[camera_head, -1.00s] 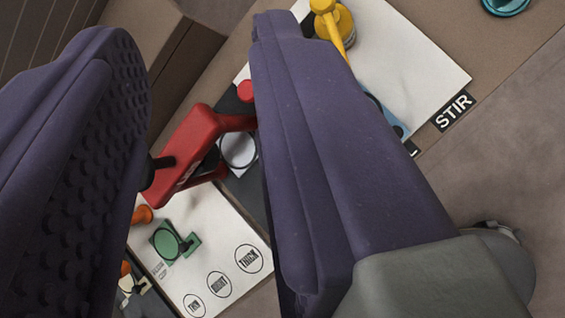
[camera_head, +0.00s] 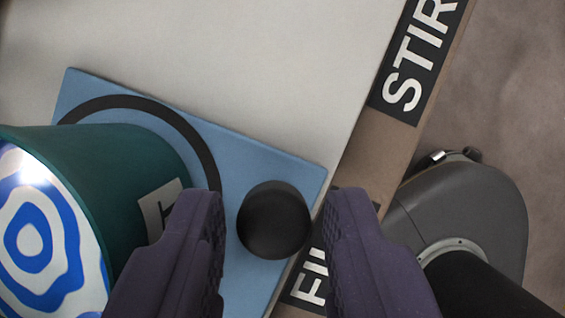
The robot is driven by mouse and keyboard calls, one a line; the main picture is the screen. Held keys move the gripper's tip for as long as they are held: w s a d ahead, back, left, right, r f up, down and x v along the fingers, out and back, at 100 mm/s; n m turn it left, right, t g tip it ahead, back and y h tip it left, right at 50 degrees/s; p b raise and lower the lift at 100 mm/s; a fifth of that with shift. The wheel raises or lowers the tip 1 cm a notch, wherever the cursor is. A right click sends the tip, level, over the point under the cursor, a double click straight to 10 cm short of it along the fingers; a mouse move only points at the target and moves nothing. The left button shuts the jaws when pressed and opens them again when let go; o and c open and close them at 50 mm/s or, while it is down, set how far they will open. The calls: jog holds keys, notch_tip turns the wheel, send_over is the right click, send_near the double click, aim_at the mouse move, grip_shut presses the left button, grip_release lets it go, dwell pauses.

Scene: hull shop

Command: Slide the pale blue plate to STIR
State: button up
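The pale blue plate (camera_head: 262,160) lies on a white sheet in the left and middle of the view, with a black ring line on it. A black round knob (camera_head: 274,219) stands at its right corner. A teal can (camera_head: 110,160) with a blue and white swirled top stands on the plate, inside the ring. My gripper (camera_head: 272,215) is open, with its purple fingers on either side of the knob; I cannot tell whether they touch it. The STIR label (camera_head: 418,60) is at the upper right. A label beginning "FI" (camera_head: 310,280) is partly hidden by my right finger.
The white sheet (camera_head: 230,45) beyond the plate is bare toward the top. A brown board edge (camera_head: 392,150) carries the labels. Grey-brown floor (camera_head: 510,100) lies to the right, with part of my base at the lower right.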

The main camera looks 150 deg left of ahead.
jog(key=shift+w+f, duration=0.1)
jog(key=shift+f, duration=0.25)
jog(key=shift+r, duration=0.1)
grip_shut()
jog(key=shift+d, duration=0.15)
jog(key=w+d, duration=0.2)
jog(key=d, duration=0.1)
jog(key=w+d, duration=0.2)
jog(key=d, duration=0.1)
jog(key=w+d, duration=0.3)
jog(key=d, duration=0.1)
grip_release()
jog(key=shift+d, duration=0.15)
